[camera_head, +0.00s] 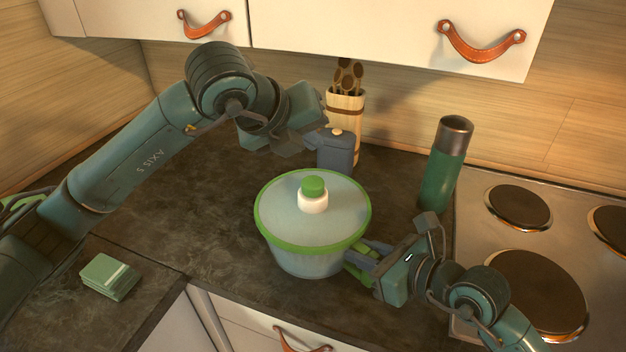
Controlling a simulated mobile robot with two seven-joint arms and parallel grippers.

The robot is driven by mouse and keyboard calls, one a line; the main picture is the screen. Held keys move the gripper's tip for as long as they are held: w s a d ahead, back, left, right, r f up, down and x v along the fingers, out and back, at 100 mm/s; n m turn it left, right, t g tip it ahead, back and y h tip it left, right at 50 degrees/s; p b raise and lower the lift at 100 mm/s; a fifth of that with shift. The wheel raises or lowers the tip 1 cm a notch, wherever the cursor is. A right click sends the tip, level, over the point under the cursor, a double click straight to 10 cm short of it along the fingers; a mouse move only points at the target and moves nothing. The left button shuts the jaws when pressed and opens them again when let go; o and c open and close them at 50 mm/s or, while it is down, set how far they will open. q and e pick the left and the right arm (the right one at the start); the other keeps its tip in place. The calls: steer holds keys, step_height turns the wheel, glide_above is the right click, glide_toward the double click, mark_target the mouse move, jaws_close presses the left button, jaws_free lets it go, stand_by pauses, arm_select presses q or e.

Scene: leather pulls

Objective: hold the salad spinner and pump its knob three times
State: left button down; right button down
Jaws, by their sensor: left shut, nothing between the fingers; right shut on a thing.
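The salad spinner (300,260) stands upright on the dark counter, with a pale translucent bowl and a green rim around its lid. Its knob (313,186), green on top with a white collar, stands up at the lid's middle. My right gripper (358,261) is shut on the spinner's right side, low on the bowl; the exact contact is partly hidden. My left gripper (296,143) is shut and empty, behind and above the lid, apart from the knob. Its fingertips are hard to make out.
A blue-grey canister (336,153) and a utensil holder (345,105) stand behind the spinner, close to my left gripper. A green bottle (445,170) and stove (480,240) are at right. Green sponges (109,276) lie front left. Cabinets (330,30) hang above.

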mark_target(313, 182)
arm_select(q)
step_height(313, 182, up, 4)
steer(key=shift+f, duration=0.1)
steer(key=shift+f, duration=4.45)
steer(key=shift+f, duration=0.1)
steer(key=shift+f, duration=0.3)
steer(key=shift+f, duration=1.25)
steer(key=shift+r, duration=1.65)
